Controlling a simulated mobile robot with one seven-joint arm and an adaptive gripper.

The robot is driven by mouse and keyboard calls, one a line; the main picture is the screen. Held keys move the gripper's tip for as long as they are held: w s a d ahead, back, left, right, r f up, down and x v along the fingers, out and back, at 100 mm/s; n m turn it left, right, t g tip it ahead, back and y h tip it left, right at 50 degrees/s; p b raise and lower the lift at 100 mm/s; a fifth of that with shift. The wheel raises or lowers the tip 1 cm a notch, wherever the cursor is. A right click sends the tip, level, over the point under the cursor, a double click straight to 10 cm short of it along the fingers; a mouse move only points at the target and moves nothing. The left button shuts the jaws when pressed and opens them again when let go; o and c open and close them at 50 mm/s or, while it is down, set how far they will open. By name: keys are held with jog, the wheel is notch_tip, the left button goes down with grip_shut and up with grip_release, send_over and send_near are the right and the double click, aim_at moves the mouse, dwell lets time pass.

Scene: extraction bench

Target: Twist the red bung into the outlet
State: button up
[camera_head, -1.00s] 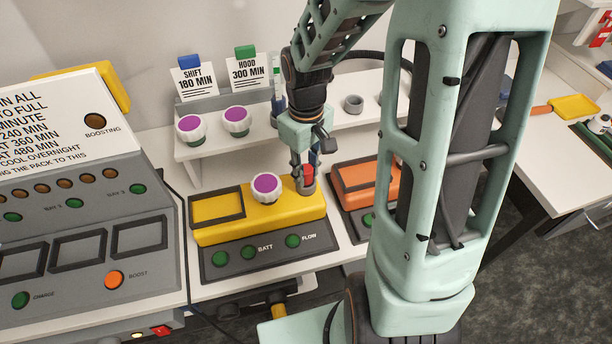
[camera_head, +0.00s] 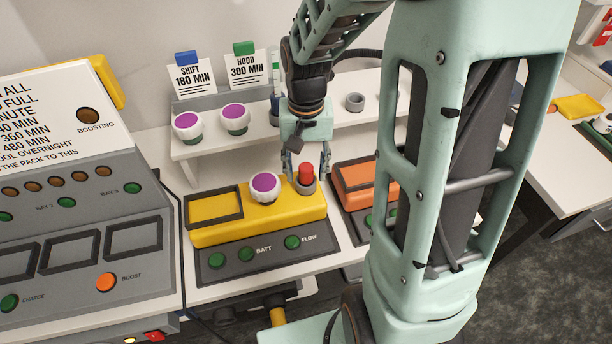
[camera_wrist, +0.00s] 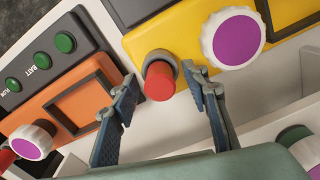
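The red bung (camera_head: 306,173) stands upright in the grey outlet (camera_head: 305,188) at the right end of the yellow unit (camera_head: 228,232). In the wrist view the bung (camera_wrist: 159,84) shows end-on, with the grey outlet ring (camera_wrist: 157,60) around its base. How deep it sits I cannot tell. My gripper (camera_head: 308,163) is at the bung, pointing down. Its fingers are spread, with a visible gap on both sides of the bung in the wrist view (camera_wrist: 163,82). Nothing is held.
A white knob with a purple top (camera_head: 264,187) stands on the yellow unit left of the bung. An orange unit (camera_head: 362,181) sits close on the right. Behind is a white shelf (camera_head: 213,145) with similar knobs and cards. A grey charger (camera_head: 75,235) fills the left.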

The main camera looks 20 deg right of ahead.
jog(key=n+p, duration=0.1)
jog(key=n, duration=0.3)
jog(key=shift+n, duration=0.4)
jog(key=n+p, duration=0.1)
jog(key=n, duration=0.2)
jog(key=shift+n, duration=0.4)
grip_shut()
jog(key=m+b, duration=0.1)
jog(key=m, duration=0.1)
jog(key=shift+f+m, duration=0.15)
jog(key=shift+m, duration=0.25)
jog(key=shift+c, duration=2.2)
grip_release()
jog(key=shift+m, duration=0.4)
jog(key=o, duration=0.5)
